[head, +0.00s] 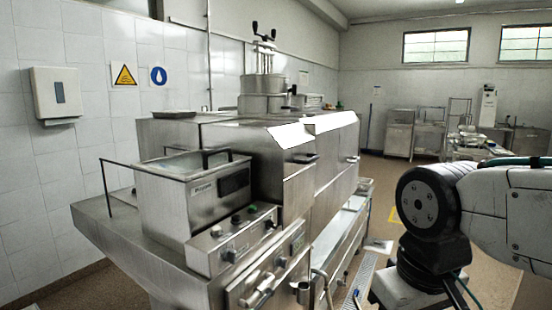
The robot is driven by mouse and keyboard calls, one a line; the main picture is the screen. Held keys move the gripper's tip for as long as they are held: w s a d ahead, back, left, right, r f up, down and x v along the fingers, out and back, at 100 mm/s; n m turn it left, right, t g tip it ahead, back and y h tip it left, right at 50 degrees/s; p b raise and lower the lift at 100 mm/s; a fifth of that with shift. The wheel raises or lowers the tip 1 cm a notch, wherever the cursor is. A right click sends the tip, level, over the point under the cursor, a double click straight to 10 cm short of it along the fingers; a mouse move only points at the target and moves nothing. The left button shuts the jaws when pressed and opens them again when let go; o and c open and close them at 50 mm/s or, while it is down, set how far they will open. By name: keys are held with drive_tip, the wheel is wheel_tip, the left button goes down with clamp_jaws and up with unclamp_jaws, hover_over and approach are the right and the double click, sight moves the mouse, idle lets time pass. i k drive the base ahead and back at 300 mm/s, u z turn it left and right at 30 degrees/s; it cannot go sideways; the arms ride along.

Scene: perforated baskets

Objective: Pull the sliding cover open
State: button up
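A steel fryer-like tank (193,205) with thin black handles stands at the left end of a long steel kitchen unit. Its top (187,165) is pale and flat; I cannot tell whether this is a sliding cover. Farther along, two steel hoods with bright sloping panels (290,137) and (330,122) have small dark front handles (306,158). They look closed, but I cannot tell whether either slides. No perforated basket is clearly visible. My arm shows at the right edge, apart from the unit. My gripper is out of view.
A control panel with knobs (235,237) juts out below the tank. A pot (263,103) stands on the unit's top. A towel dispenser (57,95) hangs on the left wall. Steel cabinets (400,133) stand at the back. Some brown floor (385,185) is clear between.

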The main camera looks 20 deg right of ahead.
sight(278, 153)
drive_tip(key=z, duration=0.05)
drive_tip(key=i, duration=1)
drive_tip(key=z, duration=0.35)
